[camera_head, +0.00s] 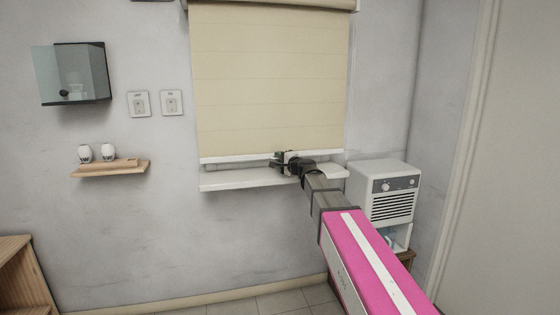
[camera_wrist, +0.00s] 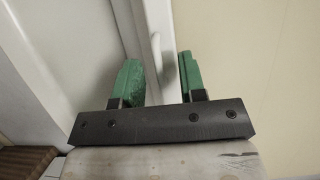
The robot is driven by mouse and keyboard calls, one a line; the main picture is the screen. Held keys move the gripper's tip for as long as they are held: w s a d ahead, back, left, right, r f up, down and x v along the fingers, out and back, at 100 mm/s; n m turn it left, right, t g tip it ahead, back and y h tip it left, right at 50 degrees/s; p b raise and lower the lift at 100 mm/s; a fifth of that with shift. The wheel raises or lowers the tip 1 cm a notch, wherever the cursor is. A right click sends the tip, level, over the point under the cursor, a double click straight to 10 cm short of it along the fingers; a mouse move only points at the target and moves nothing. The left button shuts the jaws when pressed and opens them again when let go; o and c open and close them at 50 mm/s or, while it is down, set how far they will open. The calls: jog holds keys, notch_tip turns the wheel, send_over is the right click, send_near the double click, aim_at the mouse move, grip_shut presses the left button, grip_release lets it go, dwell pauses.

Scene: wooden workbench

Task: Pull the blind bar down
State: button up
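The cream blind (camera_head: 270,75) hangs low over the window in the head view. Its white bar (camera_head: 235,157) runs along its lower edge, just above the sill. My gripper (camera_head: 287,160) is at the bar, right of its middle. In the wrist view the two green fingers of my gripper (camera_wrist: 163,78) stand apart, on either side of a white strip (camera_wrist: 165,20), which appears to be the bar. A narrow white handle-like piece (camera_wrist: 156,55) shows between them, with gaps beside it. Contact at the fingertips is not clear.
The white sill (camera_head: 235,179) juts out just below the bar. A white heater-like box (camera_head: 388,190) stands right of my arm. A small wooden shelf (camera_head: 110,168) and a glass cabinet (camera_head: 72,75) are on the wall at left.

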jog(key=v, duration=1)
jog(key=shift+s+d, duration=0.3)
jog(key=shift+d, duration=0.1)
